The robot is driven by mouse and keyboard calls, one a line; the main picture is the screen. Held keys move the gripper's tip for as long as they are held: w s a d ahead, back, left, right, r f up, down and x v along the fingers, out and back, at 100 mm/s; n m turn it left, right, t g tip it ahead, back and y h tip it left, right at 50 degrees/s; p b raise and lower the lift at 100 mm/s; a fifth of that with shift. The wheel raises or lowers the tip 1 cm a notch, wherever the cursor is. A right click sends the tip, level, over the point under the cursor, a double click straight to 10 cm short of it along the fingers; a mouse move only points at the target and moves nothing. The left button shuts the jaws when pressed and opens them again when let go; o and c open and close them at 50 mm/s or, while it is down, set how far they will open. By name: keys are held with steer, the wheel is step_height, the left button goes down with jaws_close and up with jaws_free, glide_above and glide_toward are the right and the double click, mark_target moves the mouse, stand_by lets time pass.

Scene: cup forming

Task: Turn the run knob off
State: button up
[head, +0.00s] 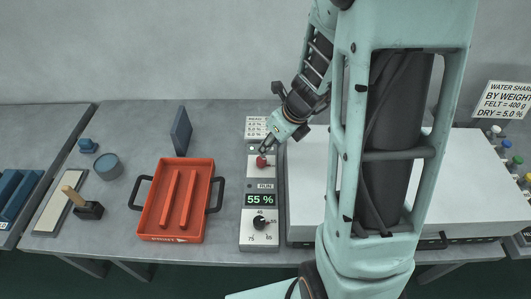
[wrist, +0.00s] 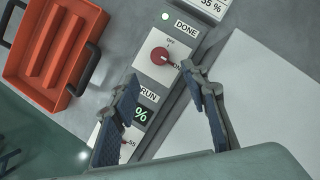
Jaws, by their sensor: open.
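The run knob is a red round knob (wrist: 160,55) on the light control panel (head: 240,205), between the DONE and RUN labels. It also shows in the head view (head: 262,161), just below my gripper. In the wrist view its pale pointer mark seems to face the ON label, at lower right; another small label sits above it. My gripper (wrist: 160,78) is open and empty, its two fingers spread. In that view the knob lies just beyond and between the fingertips. In the head view my gripper (head: 264,149) is at the knob's upper edge; contact cannot be told.
A black dial (head: 260,222) sits lower on the panel, under a display (head: 259,200) reading 55 %. An orange tray (head: 148,232) with black handles is to the left. A large white slab (head: 305,190) is close on the right.

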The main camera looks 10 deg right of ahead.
mark_target(261, 159)
steer(key=b+x, duration=0.3)
steer(key=x, duration=0.7)
steer(key=shift+a+f+b, duration=0.1)
steer(key=shift+f+b, duration=0.15)
steer(key=shift+b, duration=0.1)
jaws_close()
